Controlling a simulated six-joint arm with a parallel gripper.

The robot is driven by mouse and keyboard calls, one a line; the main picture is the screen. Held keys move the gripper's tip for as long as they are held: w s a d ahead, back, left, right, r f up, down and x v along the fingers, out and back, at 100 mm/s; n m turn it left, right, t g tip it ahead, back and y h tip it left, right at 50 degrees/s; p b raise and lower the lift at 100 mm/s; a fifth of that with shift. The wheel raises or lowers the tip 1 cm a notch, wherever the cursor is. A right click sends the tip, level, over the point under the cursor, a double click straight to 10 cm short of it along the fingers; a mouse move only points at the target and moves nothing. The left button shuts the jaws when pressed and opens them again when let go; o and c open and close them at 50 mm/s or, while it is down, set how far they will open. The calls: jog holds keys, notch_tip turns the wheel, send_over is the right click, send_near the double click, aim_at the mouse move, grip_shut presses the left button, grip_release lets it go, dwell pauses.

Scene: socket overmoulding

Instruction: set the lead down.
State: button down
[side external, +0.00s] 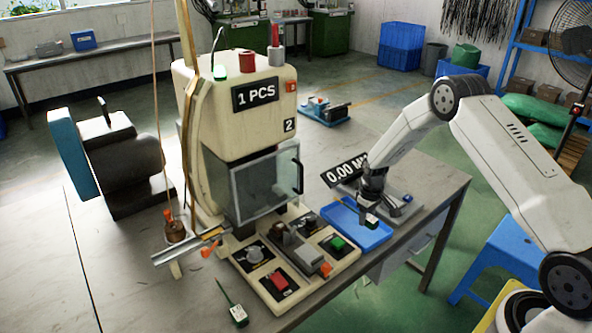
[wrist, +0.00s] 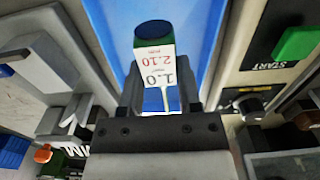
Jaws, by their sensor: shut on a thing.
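My gripper (side external: 371,205) is shut on the lead, over the blue tray (side external: 347,238). In the wrist view the lead (wrist: 154,62) shows between the two fingers (wrist: 162,95), with a white printed tag and a dark round end. I cannot tell whether the lead touches the tray.
The machine (side external: 240,110) with its clear guard (side external: 268,187) stands left of the tray. Its panel has a green button (side external: 337,243) and a red button (side external: 279,283). A gauge (side external: 345,171) with a "0.00" display stands behind my gripper.

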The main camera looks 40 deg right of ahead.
aim_at(362, 232)
jog(key=shift+w+f, duration=0.2)
jog(key=shift+w+d+f, duration=0.1)
jog(key=shift+w+f, duration=0.15)
jog(key=shift+f, duration=1.6)
jog(key=shift+f, duration=0.1)
jog(key=shift+c, duration=1.5)
grip_release()
jog(key=shift+r, duration=6.15)
